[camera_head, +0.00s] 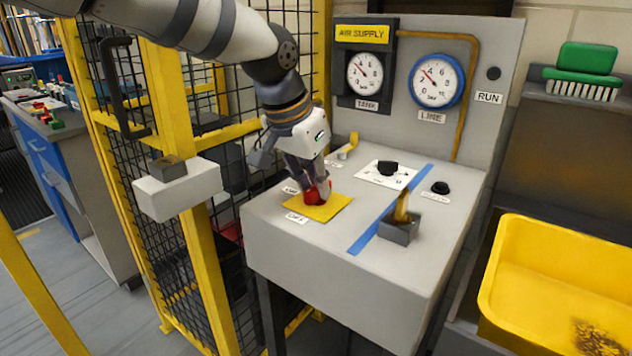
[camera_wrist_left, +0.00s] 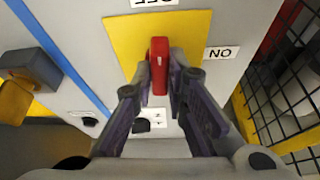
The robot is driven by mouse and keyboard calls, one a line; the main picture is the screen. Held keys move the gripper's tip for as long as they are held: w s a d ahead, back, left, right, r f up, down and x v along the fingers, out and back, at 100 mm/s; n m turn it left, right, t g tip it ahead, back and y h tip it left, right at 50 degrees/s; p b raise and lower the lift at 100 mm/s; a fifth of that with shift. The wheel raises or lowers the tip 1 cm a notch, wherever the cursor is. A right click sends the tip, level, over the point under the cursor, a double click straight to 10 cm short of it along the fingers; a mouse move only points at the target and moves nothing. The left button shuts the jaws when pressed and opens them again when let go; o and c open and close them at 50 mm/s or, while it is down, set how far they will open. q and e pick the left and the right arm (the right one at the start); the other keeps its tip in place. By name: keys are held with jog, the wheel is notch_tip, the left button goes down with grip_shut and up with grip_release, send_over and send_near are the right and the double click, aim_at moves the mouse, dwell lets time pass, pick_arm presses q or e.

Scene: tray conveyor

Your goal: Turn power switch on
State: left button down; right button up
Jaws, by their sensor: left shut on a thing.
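The power switch is a red handle (camera_head: 322,191) on a yellow plate (camera_head: 325,207) on the grey panel top. The red handle also shows in the wrist view (camera_wrist_left: 158,75), standing out from its yellow plate (camera_wrist_left: 192,25). An OFF label (camera_head: 297,217) is at the plate's near edge, and an ON label (camera_wrist_left: 220,52) is beside it in the wrist view. My left gripper (camera_head: 315,188) points down at the switch, its fingers closed on both sides of the red handle. The fingers partly hide the handle in the head view. My right gripper is in neither view.
A black knob (camera_head: 388,168), blue tape strip (camera_head: 390,210), yellow lever on a grey block (camera_head: 399,233) and black button (camera_head: 440,187) share the panel top. Two gauges (camera_head: 436,82) stand behind. A yellow fence post (camera_head: 192,240) is left; a yellow tray (camera_head: 520,238) is right.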

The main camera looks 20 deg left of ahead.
pick_arm(q)
jog(key=m+g+h, duration=0.1)
jog(key=m, duration=0.3)
jog(key=shift+w+f, duration=0.1)
jog(key=shift+w, duration=0.05)
jog(key=m, duration=0.2)
jog(key=m+g+h+b, duration=0.1)
jog(key=m, duration=0.1)
jog(key=shift+w+a+f+m, duration=0.1)
jog(key=shift+m, duration=0.2)
jog(key=m+g+b, duration=0.1)
jog(key=m, duration=0.1)
jog(key=m+g+b, duration=0.1)
jog(key=m, duration=0.2)
jog(key=shift+w+g+h, duration=0.15)
jog(key=shift+g+h, duration=0.15)
jog(key=shift+h, duration=0.1)
jog(key=shift+m+g+b, duration=0.55)
jog(key=shift+m+g, duration=0.05)
jog(key=shift+m, duration=1.2)
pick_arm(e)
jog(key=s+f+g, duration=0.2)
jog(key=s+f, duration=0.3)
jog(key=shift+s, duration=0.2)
pick_arm(q)
jog(key=shift+r, duration=0.2)
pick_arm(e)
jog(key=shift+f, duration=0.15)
